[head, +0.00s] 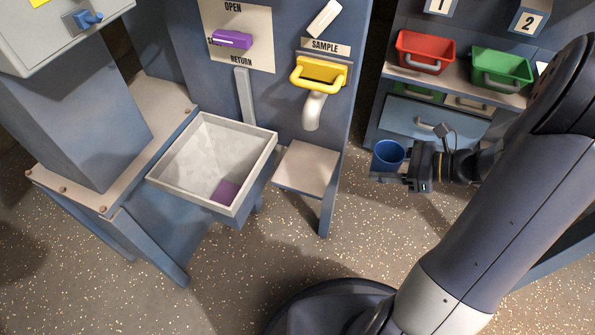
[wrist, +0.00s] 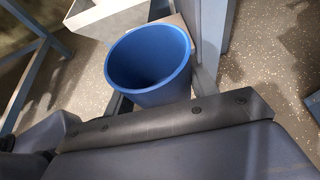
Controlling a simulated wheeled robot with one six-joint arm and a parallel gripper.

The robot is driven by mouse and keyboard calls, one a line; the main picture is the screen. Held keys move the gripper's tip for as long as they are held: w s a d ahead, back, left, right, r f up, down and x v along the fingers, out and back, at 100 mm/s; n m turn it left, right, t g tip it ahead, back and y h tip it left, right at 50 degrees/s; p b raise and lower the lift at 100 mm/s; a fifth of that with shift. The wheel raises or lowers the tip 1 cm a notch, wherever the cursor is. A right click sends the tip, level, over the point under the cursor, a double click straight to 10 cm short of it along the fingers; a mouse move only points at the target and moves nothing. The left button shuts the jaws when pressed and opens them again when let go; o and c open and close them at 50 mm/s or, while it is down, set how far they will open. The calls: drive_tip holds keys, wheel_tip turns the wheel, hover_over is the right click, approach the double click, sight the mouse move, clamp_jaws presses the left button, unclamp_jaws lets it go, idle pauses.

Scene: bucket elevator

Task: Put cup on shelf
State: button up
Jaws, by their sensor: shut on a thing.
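A blue cup (head: 389,153) is held upright, mouth up, at the right of the head view. My gripper (head: 396,172) is shut on it from the right side. In the wrist view the cup (wrist: 150,65) sits between my two fingers and looks empty inside. A small beige shelf (head: 306,169) sticks out below the white spout, left of the cup and apart from it. Part of that shelf (wrist: 178,22) shows behind the cup in the wrist view. The shelf top is bare.
A yellow-handled sample drawer (head: 320,73) and a white spout (head: 313,112) are above the shelf. A grey tray (head: 195,150) with a purple patch stands left of it. Red (head: 425,52) and green (head: 500,68) bins sit at the back right. Speckled floor lies open in front.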

drive_tip(key=shift+s+a+f, duration=0.15)
drive_tip(key=shift+f, duration=0.2)
drive_tip(key=b, duration=0.5)
hover_over(308, 165)
drive_tip(key=shift+f+b, duration=1)
drive_tip(key=shift+f, duration=0.7)
drive_tip(key=shift+f, duration=0.1)
drive_tip(key=shift+f, duration=0.15)
drive_tip(key=o, duration=1)
